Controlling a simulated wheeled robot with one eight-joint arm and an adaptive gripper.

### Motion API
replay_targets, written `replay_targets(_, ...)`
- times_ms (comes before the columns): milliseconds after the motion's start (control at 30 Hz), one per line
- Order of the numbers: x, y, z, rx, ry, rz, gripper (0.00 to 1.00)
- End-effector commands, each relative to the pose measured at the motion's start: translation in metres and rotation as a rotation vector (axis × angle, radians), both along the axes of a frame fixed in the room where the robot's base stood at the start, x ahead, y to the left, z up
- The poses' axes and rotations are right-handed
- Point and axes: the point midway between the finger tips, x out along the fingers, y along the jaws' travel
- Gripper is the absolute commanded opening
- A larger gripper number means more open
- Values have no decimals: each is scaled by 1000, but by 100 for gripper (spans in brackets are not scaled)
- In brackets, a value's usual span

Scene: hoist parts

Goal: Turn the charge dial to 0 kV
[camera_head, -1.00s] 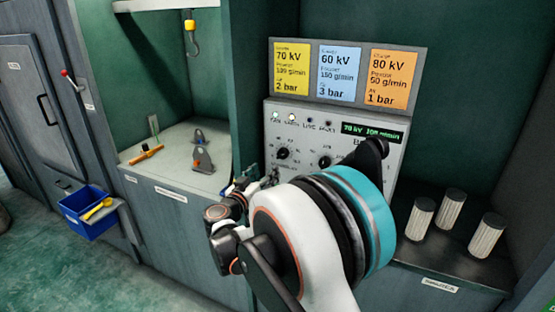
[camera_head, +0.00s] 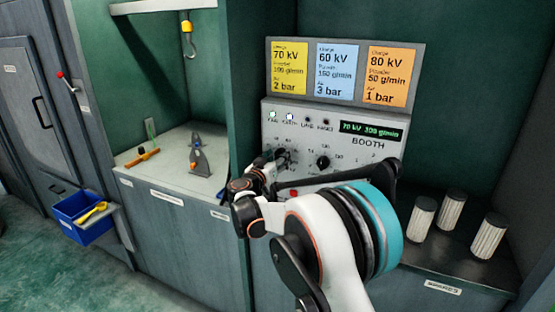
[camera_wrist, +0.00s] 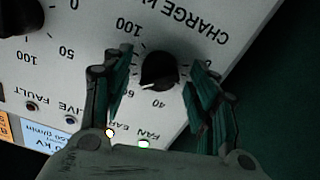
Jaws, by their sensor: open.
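The charge dial (camera_wrist: 158,70) is a black round knob on the pale booth panel (camera_wrist: 70,75), with "CHARGE kV" printed beside it. In the wrist view it sits between the two green-padded fingers of my gripper (camera_wrist: 164,60), one on each side. The gripper is open, with a visible gap between each finger and the knob; I cannot tell its depth over the knob. In the head view my gripper (camera_head: 270,160) is at the panel's left side and largely covers this dial. The green display (camera_head: 371,131) reads 70 kV and about 100 g/min.
A second dial (camera_head: 323,162) is to the right on the panel. Fan and earth lamps (camera_head: 290,116) are lit. Setting cards in yellow (camera_head: 290,70), blue (camera_head: 337,75) and orange (camera_head: 387,78) stand above. Several white ribbed cylinders (camera_head: 455,207) stand at right.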

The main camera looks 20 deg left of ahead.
Motion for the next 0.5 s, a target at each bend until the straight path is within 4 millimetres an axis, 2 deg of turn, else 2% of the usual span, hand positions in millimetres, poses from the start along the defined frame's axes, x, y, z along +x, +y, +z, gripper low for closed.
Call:
replay_targets(67, 0, 0, 0, 0, 0, 0, 54)
replay_targets(267, 0, 0, 0, 0, 0, 0, 11)
replay_targets(300, 0, 0, 0, 0, 0, 0, 8)
replay_targets(500, 0, 0, 0, -4, 0, 0, 8)
